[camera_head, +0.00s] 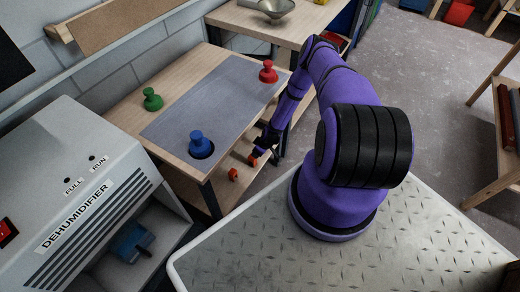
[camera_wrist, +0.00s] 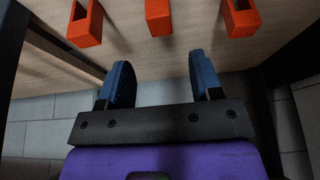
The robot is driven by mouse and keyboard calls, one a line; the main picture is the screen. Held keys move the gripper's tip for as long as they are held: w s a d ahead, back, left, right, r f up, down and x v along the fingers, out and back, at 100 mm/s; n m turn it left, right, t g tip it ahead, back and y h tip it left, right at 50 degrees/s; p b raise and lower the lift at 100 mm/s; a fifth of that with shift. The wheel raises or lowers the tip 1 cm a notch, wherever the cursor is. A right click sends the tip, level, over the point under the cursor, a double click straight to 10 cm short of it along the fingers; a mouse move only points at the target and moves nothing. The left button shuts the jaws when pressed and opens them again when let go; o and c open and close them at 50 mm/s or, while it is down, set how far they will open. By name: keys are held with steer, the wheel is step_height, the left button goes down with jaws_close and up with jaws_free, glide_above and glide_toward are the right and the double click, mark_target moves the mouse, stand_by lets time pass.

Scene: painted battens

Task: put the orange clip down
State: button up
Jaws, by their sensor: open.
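Three orange clips show at the top of the wrist view: a left one (camera_wrist: 87,24), a middle one (camera_wrist: 159,17) and a right one (camera_wrist: 242,18), set apart on a pale wooden surface. My gripper (camera_wrist: 162,75) is open, with nothing between its two blue fingers. The middle clip is beyond the fingertips, roughly in line with the gap and apart from them. In the head view, two orange clips (camera_head: 233,174) (camera_head: 253,160) show below the table's edge near my gripper (camera_head: 262,150); I cannot make out the third there.
A wooden table with a grey top (camera_head: 215,105) bears green (camera_head: 152,99), blue (camera_head: 201,145) and red (camera_head: 268,72) knobbed pieces. A dehumidifier (camera_head: 90,200) stands at the left. Dark table legs flank my gripper in the wrist view. Open floor (camera_head: 420,75) lies at the right.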

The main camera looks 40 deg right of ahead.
steer(key=shift+v, duration=1.2)
